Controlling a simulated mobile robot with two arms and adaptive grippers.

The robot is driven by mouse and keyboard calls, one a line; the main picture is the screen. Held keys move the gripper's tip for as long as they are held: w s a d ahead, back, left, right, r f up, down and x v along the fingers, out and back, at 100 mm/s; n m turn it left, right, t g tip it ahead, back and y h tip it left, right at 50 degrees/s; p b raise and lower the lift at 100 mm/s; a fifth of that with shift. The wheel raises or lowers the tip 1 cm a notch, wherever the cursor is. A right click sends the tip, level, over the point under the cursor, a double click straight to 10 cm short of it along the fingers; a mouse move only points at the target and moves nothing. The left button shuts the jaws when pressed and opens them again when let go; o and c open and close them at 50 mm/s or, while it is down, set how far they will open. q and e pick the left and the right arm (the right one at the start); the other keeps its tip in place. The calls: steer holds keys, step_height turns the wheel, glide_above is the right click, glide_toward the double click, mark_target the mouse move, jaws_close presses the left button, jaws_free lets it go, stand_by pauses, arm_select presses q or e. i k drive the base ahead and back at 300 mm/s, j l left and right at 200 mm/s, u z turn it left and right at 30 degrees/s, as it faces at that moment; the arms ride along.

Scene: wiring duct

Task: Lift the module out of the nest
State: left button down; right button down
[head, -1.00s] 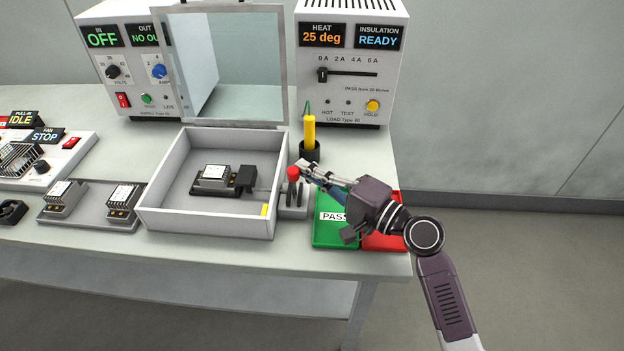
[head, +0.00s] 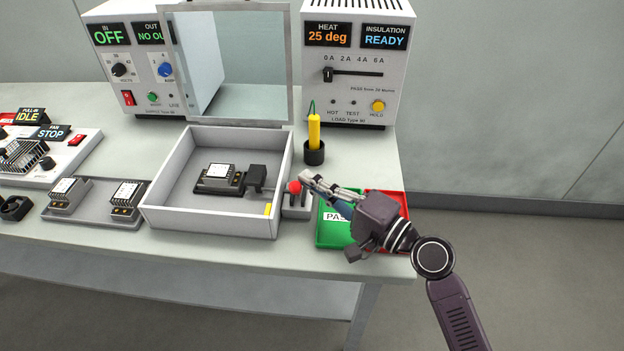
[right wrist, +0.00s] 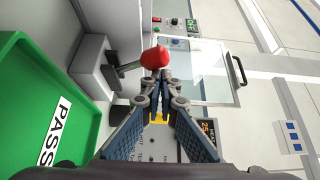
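The module (head: 222,174), a dark block with a white-labelled top, sits in its nest inside the open grey box. A dark connector block (head: 257,175) stands just right of it, with a small gap between them. Right of the box is a lever with a red knob (head: 295,187), also in the right wrist view (right wrist: 155,57). My right gripper (head: 304,176) is at this knob, fingers together; in the wrist view its tips (right wrist: 163,80) appear to touch or nearly touch the knob, not enclose it. My left gripper is not in view.
The box's clear lid (head: 238,60) stands open. A green PASS tray (head: 330,236) and a red tray (head: 385,200) lie under my right arm. A yellow probe (head: 314,132) stands in a black holder behind. Two more modules sit on a grey tray (head: 92,212) at left.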

mark_target(218, 177)
steer(key=l, duration=0.2)
steer(key=k+l, duration=0.15)
steer(key=l, duration=0.2)
steer(key=k+l, duration=0.1)
steer(key=l, duration=0.25)
steer(key=k+l, duration=0.15)
steer(key=l, duration=0.25)
